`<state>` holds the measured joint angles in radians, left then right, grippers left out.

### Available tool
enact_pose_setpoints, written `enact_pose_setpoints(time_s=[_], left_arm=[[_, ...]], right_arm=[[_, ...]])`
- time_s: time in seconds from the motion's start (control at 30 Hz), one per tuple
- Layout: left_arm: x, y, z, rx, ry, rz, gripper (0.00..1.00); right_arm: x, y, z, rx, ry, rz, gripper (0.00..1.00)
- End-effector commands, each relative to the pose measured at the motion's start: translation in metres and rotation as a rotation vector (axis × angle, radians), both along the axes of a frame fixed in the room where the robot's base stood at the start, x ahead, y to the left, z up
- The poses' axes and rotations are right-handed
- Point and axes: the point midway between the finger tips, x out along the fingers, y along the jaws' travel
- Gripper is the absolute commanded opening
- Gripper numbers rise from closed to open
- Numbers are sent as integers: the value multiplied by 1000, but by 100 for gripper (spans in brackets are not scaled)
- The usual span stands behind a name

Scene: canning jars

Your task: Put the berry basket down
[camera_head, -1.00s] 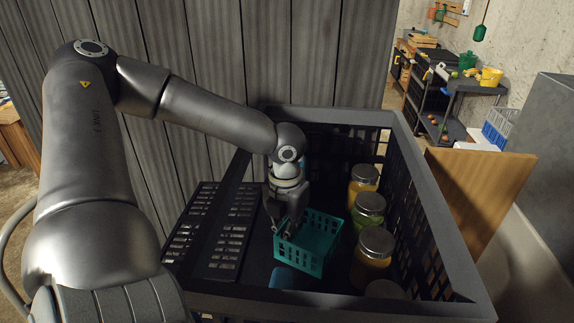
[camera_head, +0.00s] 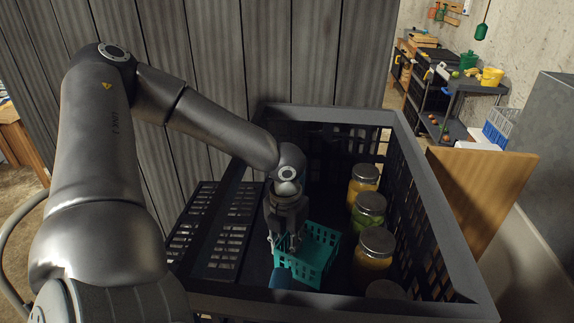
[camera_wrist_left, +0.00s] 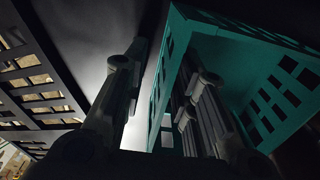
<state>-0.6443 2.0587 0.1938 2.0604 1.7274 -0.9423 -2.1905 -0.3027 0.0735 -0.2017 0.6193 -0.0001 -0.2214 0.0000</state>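The teal berry basket (camera_head: 318,262) is inside the large dark crate (camera_head: 345,116), left of the jars. Its underside is hidden from the head view, so I cannot tell if it rests flat on the crate floor. My left gripper (camera_head: 285,243) reaches down at the basket's left wall. In the left wrist view the gripper (camera_wrist_left: 160,95) is open. One finger is outside the basket (camera_wrist_left: 250,30) and the other inside, with the wall between them and a visible gap on the outer side. My right gripper is not in view.
Several jars with metal lids, including a yellow one (camera_head: 363,183), a green one (camera_head: 368,212) and an orange one (camera_head: 372,258), stand along the crate's right side. A blue object (camera_head: 280,279) lies close to the basket's near left. The crate walls surround them.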

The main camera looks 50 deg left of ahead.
Motion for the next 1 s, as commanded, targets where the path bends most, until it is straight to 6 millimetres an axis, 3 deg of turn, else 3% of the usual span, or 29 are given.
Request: enact_pose_setpoints(time_s=[0.37,1.0], left_arm=[[1,0,8,-1,-3,0,27],[0,2,113,0,-2,0,27]], right_arm=[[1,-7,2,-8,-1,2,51],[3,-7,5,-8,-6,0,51]])
